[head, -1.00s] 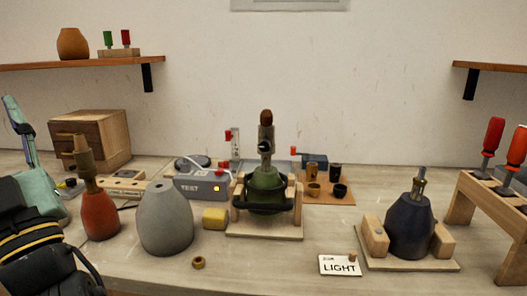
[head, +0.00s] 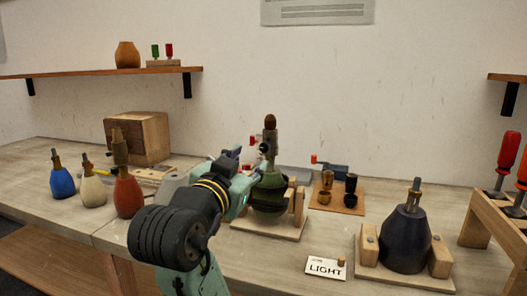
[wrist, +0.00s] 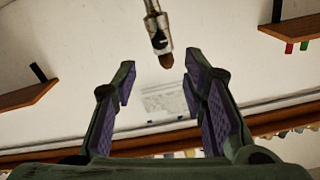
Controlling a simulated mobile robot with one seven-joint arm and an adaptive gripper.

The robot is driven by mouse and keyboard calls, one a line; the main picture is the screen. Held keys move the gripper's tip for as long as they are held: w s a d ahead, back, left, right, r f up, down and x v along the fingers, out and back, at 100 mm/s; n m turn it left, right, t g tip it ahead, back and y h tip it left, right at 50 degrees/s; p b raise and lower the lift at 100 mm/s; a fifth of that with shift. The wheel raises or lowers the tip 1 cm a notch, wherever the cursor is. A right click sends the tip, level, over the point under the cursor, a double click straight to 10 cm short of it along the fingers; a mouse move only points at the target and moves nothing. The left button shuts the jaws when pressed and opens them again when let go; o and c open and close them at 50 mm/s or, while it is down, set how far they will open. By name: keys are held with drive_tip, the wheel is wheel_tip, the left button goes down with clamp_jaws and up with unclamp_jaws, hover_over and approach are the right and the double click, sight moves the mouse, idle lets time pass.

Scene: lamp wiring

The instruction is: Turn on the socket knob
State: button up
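A green lamp base (head: 268,196) stands in a wooden holder in the middle of the bench. A metal socket (head: 270,140) with a brown rounded tip (head: 270,121) rises upright from it. A small dark knob (head: 264,148) shows on the socket's side. My gripper (head: 238,160) is left of the socket in the head view, partly hidden by my arm. In the wrist view my gripper (wrist: 160,82) is open, with nothing between its purple-padded fingers. The socket (wrist: 154,22) and its brown tip (wrist: 166,60) show beyond the fingertips, apart from them.
A navy lamp base (head: 404,240) stands in a holder at the right, near a LIGHT sign (head: 326,268). A wooden rack with red-handled tools (head: 508,150) is at the far right. Red (head: 128,198), cream and blue lamps stand at the left.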

sight(264, 148)
drive_tip(key=p+x, duration=0.2)
drive_tip(key=x, duration=0.8)
drive_tip(key=shift+w+d+f+p, duration=0.15)
drive_tip(key=shift+w+p, duration=0.15)
drive_tip(key=shift+w, duration=0.1)
clamp_jaws()
